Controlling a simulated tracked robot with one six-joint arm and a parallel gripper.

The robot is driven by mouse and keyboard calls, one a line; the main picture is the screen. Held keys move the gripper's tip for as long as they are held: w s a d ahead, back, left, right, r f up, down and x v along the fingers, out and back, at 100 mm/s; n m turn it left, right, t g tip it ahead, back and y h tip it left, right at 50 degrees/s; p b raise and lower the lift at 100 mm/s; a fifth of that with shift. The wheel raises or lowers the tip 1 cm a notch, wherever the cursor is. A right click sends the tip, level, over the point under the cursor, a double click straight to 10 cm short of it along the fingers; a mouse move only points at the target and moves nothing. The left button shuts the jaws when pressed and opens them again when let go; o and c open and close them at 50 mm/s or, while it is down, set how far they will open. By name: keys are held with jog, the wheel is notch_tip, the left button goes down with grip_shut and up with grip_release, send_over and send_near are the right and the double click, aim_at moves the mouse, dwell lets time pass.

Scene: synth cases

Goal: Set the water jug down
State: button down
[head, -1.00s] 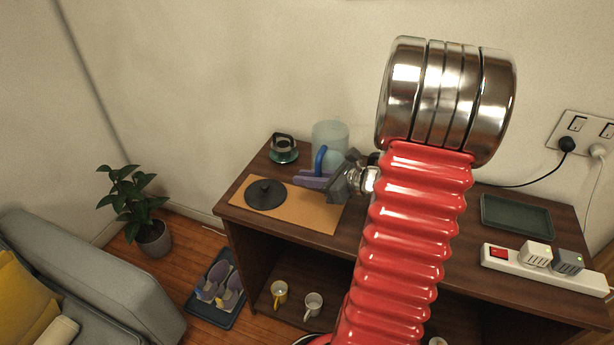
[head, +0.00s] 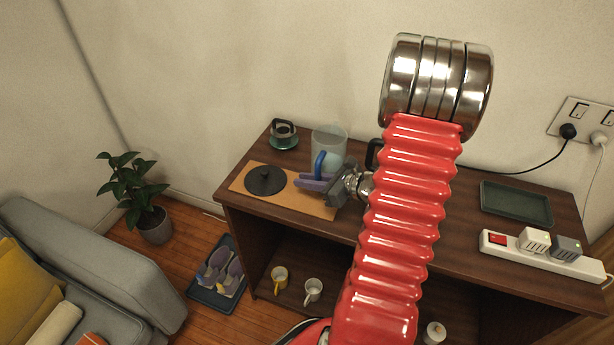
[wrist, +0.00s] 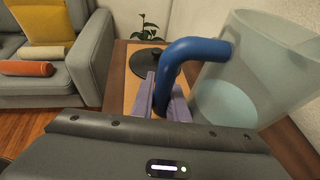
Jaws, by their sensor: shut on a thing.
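The water jug (head: 329,136) is a clear, pale blue-tinted vessel with a blue handle (head: 320,163). It is at the back of the brown cabinet top, beside the tan mat. My gripper (head: 312,183), with purple fingers, is shut on the handle. In the wrist view the handle (wrist: 190,50) runs down between the fingers, and the jug (wrist: 255,75) stands to the right with pale water low inside. The jug's underside is hidden by my gripper, so I cannot tell whether it touches the surface.
The tan mat (head: 300,203) bears a round black disc (head: 265,181). A black handle (head: 374,153) shows beside my arm. A dark tray (head: 516,204) and a power strip (head: 500,244) are at right.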

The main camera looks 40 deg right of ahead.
jog(key=shift+w+f, duration=0.1)
jog(key=shift+f, duration=0.55)
dwell(0.8)
jog(key=c, duration=1.7)
grip_release()
jog(key=shift+o, duration=0.2)
jog(key=v, duration=1.4)
jog(key=shift+f, duration=0.2)
